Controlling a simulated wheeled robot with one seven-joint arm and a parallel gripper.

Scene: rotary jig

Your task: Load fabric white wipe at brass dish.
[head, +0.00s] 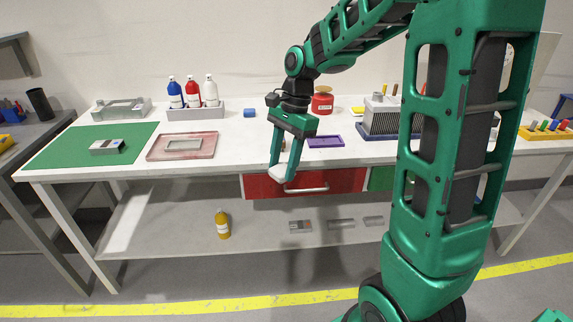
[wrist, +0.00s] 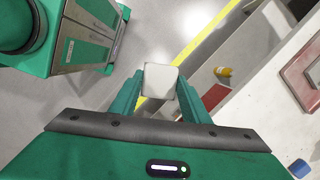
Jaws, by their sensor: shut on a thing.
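The white fabric wipe (head: 279,172) is a small pale pad at the tips of my gripper (head: 284,168). In the wrist view the wipe (wrist: 160,81) shows as a rounded square between the two fingers, and my gripper (wrist: 160,92) is shut on it. The gripper points down in front of the bench's front edge, before the red drawer. The brass dish (head: 323,89) is a tan disc on top of a red can (head: 322,104) at the back of the bench, above and to the right of the gripper in the head view. The dish is apart from the wipe.
Blue, red and white bottles (head: 193,92) stand in a grey rack left of the can. A purple tray (head: 325,141) and a red tray (head: 160,148) lie nearer the front. The red drawer (head: 330,181) has a protruding handle. A yellow bottle (head: 223,227) stands on the lower shelf.

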